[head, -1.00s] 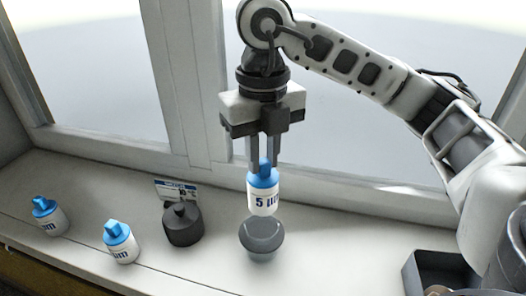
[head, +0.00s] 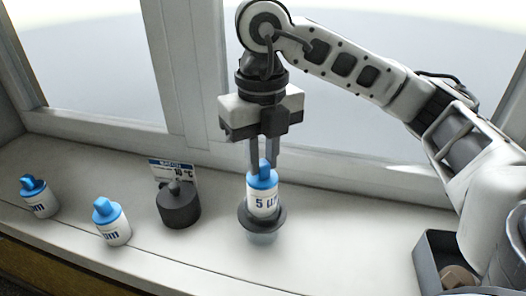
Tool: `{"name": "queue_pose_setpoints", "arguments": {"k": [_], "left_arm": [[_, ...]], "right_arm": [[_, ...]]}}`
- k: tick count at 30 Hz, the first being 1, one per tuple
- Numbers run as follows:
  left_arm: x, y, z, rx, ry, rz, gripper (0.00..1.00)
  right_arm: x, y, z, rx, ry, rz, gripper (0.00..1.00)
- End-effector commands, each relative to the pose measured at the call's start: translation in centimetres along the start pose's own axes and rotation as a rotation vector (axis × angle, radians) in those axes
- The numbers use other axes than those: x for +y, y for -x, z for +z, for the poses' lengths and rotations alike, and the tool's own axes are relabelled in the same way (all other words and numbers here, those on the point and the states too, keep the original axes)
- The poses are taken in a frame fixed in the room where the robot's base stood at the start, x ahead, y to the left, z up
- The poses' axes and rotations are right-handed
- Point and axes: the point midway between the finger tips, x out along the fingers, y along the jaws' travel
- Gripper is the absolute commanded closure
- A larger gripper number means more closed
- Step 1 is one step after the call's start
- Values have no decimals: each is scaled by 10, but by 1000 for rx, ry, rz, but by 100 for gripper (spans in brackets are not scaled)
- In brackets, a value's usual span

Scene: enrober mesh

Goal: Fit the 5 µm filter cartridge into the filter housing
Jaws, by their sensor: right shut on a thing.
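The 5 µm filter cartridge (head: 262,203) is white with a blue cap and dark lettering. It stands upright with its lower part inside the dark rim of the filter housing (head: 263,238), a grey bowl-like holder on the sill. How deep its bottom sits is hidden by the rim. My right gripper (head: 265,165) points down and is shut on the blue tab on top of the cartridge. My left gripper does not show.
Two other blue-capped cartridges (head: 113,222) (head: 38,197) stand on the sill at the left. A dark knobbed cylinder (head: 179,206) stands near a small label card (head: 172,170). A dark open box (head: 431,262) is at the lower right. The window frame rises behind.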

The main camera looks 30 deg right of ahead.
Motion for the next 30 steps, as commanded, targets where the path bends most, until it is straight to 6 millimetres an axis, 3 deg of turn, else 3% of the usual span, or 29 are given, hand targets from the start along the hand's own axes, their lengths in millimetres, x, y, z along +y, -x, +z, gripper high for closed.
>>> {"name": "queue_pose_setpoints", "arguments": {"k": [3, 13, 14, 16, 30], "left_arm": [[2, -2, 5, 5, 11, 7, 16], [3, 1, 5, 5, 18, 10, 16], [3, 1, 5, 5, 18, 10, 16], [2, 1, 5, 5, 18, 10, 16], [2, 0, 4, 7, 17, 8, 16]], "right_arm": [[0, -10, 0, -1, 5, 1, 100], [1, -11, 0, 0, 7, 1, 100], [1, -11, 0, 0, 7, 1, 73], [0, -11, 0, 0, 7, 1, 56], [0, -11, 0, 0, 7, 0, 56]]}}
